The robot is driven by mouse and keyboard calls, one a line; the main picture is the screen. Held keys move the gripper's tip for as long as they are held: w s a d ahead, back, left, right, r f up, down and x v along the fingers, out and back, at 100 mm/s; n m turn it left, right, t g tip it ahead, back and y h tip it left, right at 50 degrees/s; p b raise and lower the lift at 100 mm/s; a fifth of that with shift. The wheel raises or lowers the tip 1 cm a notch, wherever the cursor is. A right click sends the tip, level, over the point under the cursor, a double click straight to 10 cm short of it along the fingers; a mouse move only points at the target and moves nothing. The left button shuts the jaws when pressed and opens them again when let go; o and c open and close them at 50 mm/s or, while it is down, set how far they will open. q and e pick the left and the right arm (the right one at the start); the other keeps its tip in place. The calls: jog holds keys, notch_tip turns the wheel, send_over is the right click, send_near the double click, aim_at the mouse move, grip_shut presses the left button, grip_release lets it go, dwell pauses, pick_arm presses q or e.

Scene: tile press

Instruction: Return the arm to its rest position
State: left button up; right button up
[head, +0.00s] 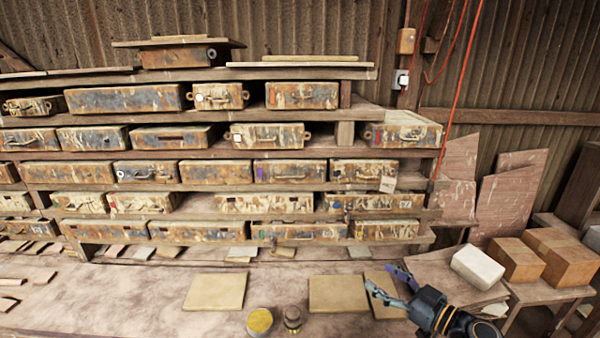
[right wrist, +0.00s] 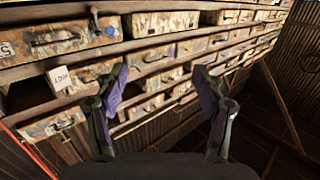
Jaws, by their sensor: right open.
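My right gripper (head: 388,284) is at the lower right of the head view, above the right part of the bench. It also shows in the right wrist view (right wrist: 158,92), with its two purple-padded fingers spread apart and nothing between them. Behind the fingers in that view is the shelf of worn metal drawers (right wrist: 155,52). My left gripper is in neither view.
The bench (head: 130,300) holds flat tan tiles (head: 215,291), a yellow-topped round container (head: 260,321) and a small dark weight-like object (head: 292,318). A rack of drawers (head: 290,173) stands behind. At right, a side table holds a white block (head: 478,267) and brown boxes (head: 557,256).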

jog(key=s+a+f+n+g+h, duration=0.2)
jog(key=s+a+f+g, duration=0.6)
jog(key=s+a+f, duration=0.5)
jog(key=s+d+f+m+g+h, duration=0.3)
jog(key=s+d+m+h, duration=0.55)
jog(key=s+d, duration=0.25)
jog(key=s+d+f+g+b, duration=0.1)
jog(key=d+f+b, duration=0.1)
jog(key=f, duration=1.3)
jog(key=s+d+f+b, duration=0.1)
jog(key=d+f, duration=0.1)
jog(key=f, duration=1.2)
jog(key=s+f+g+b, duration=0.1)
jog(key=s+f+b, duration=0.1)
jog(key=s+f, duration=1.6)
jog(key=shift+s+d+f+b, duration=0.35)
jog(key=shift+s+d+f, duration=0.1)
jog(key=shift+f, duration=0.45)
